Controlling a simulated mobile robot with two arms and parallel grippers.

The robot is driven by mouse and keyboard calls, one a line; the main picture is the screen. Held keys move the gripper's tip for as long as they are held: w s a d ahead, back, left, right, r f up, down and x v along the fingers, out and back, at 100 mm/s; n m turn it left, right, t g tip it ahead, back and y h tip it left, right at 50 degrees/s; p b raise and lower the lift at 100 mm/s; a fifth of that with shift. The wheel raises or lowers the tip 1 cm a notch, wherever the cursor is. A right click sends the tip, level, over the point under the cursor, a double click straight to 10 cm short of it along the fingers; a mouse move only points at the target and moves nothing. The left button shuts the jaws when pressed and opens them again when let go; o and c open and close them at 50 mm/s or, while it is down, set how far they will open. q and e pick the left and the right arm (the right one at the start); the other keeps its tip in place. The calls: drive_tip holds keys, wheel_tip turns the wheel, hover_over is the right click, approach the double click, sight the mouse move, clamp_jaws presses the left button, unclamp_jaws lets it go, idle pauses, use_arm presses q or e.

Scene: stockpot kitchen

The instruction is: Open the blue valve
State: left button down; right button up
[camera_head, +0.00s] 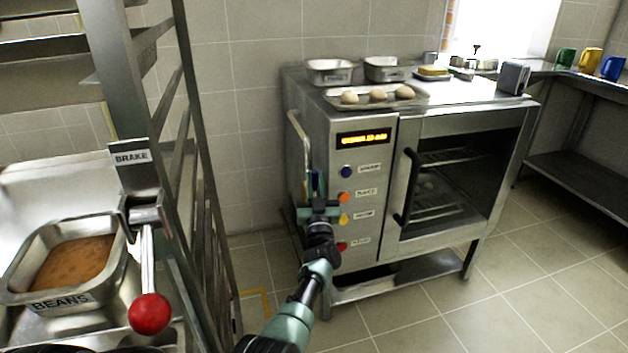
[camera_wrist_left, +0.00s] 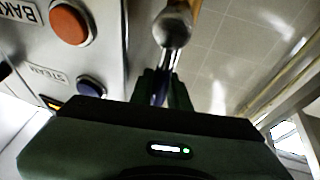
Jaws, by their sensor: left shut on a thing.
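The blue valve's narrow blue handle (camera_head: 317,181) stands at the left front edge of the steel oven (camera_head: 366,240), beside the button panel. My left gripper (camera_head: 317,194) is shut on this handle, with its arm reaching up from the bottom of the head view. In the left wrist view my left gripper's fingers (camera_wrist_left: 164,88) close around a dark bluish piece. A round metal fitting (camera_wrist_left: 172,28) sits just beyond them. The fingers hide most of the handle, so its exact angle is unclear. My right gripper is not in view.
Blue, orange, yellow and red buttons (camera_head: 344,197) line the oven panel close by. A pale pipe (camera_head: 299,140) runs along the oven's left side. A rack (camera_head: 185,150) and a red-knobbed brake lever (camera_head: 149,312) stand at left. Tiled floor (camera_head: 430,318) is clear at right.

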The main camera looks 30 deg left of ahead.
use_arm(q)
drive_tip(key=c, duration=1.4)
unclamp_jaws()
drive_tip(key=shift+o, duration=0.2)
